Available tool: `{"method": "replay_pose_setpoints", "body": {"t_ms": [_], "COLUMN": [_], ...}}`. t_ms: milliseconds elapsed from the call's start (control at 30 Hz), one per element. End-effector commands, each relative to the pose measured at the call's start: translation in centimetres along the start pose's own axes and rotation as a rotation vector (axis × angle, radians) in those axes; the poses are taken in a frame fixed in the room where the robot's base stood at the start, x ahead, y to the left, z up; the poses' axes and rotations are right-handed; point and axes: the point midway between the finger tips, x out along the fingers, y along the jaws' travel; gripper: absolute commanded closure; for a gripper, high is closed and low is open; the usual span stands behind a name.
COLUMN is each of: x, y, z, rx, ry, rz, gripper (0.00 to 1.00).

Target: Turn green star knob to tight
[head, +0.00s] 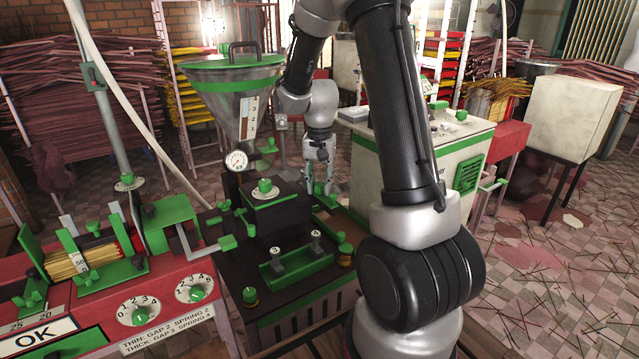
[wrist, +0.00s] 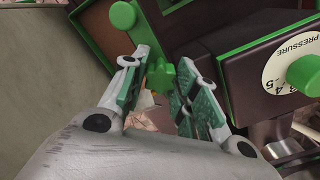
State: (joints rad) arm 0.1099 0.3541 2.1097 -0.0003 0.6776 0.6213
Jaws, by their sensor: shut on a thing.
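The green star knob (wrist: 160,74) shows in the wrist view, between the green-padded fingertips of my gripper (wrist: 162,80). The fingers are shut on it, one on each side; the exact contact is partly hidden by the pads. In the head view my gripper (head: 320,180) points down at the far right side of the dark machine block (head: 277,217). There I cannot tell the star knob apart from the green finger pads.
A green pressure knob (wrist: 308,76) on a white dial is close on the right in the wrist view. Another green knob (wrist: 123,15) is near the left finger. A cream cabinet (head: 460,150) stands right of my gripper, and a steel hopper (head: 235,100) stands left.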

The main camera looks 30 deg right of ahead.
Motion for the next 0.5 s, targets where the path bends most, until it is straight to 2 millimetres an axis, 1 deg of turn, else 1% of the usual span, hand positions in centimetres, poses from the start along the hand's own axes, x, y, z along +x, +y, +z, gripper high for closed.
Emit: {"method": "replay_pose_setpoints", "body": {"t_ms": [200,500], "x": [0.01,0.01], "y": [0.02,0.01], "z": [0.05,0.06], "rx": [0.033,0.037], "ry": [-0.001,-0.002], "rz": [0.001,0.001], "gripper": [0.94,0.94]}}
